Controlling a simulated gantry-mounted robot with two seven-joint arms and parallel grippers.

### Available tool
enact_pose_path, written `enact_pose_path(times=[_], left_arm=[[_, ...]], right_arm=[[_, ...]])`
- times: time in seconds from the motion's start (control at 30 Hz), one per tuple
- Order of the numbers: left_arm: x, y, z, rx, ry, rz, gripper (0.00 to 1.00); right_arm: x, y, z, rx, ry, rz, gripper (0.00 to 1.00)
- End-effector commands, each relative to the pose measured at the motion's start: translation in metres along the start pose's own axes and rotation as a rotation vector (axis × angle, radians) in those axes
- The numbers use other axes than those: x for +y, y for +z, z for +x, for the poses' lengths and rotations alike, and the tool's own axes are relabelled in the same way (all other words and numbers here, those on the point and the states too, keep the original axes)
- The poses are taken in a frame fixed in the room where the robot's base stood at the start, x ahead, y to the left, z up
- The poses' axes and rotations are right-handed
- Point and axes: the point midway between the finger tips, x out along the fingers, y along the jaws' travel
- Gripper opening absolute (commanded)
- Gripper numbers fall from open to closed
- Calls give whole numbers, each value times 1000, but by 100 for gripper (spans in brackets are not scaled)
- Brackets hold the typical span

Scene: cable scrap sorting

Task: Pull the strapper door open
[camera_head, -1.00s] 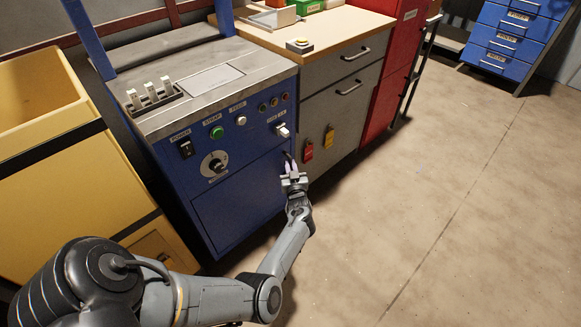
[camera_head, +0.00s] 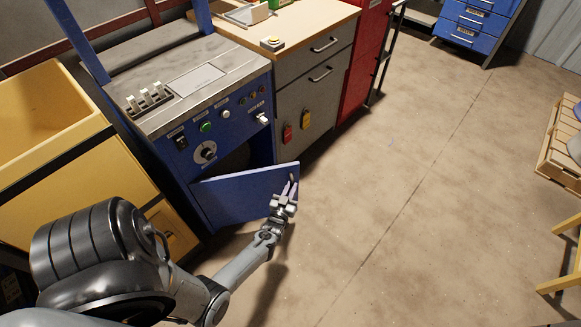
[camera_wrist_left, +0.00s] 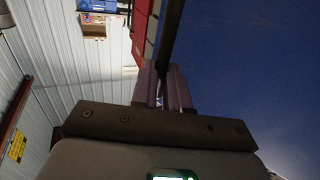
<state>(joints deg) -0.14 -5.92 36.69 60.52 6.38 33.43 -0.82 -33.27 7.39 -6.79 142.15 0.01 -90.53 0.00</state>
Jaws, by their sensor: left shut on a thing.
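The strapper is a blue cabinet (camera_head: 258,146) with a metal top and a control panel. Its blue door (camera_head: 238,194) stands partly open, swung out from the left side, with a dark opening (camera_head: 236,160) behind it. My left gripper (camera_head: 290,187) is at the door's free right edge, shut on the door handle. In the left wrist view the gripper fingers (camera_wrist_left: 164,88) close around the dark handle bar (camera_wrist_left: 168,35). The blue door face (camera_wrist_left: 245,75) fills the right side there. The fingers hide part of the handle. My right gripper is not in view.
A yellow bin (camera_head: 75,150) stands left of the strapper. A grey drawer cabinet (camera_head: 305,95) with red and yellow tags stands to its right, then a red cabinet (camera_head: 362,70). A wooden pallet (camera_head: 560,150) is at the far right. The floor (camera_head: 400,190) in front is clear.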

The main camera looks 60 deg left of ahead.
Motion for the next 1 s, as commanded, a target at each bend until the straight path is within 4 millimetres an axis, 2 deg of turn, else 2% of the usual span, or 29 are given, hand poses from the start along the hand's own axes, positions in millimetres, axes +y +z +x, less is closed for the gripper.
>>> enact_pose_path(times=[0.03,0.1,0.3,0.47,0.7,0.9,1.0], left_arm=[[6,-7,-16,-3,52,3,0],[14,-6,-39,-5,120,2,0],[31,-4,-106,-6,310,1,0],[34,-3,-162,-6,462,1,0],[25,-1,-243,-7,685,-1,0],[8,0,-296,-5,838,-1,0],[0,0,-317,-4,899,-3,0]], right_arm=[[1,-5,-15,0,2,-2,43],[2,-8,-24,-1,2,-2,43],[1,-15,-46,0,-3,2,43],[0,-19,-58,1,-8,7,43],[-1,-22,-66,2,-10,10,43],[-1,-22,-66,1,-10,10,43],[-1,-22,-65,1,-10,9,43]])
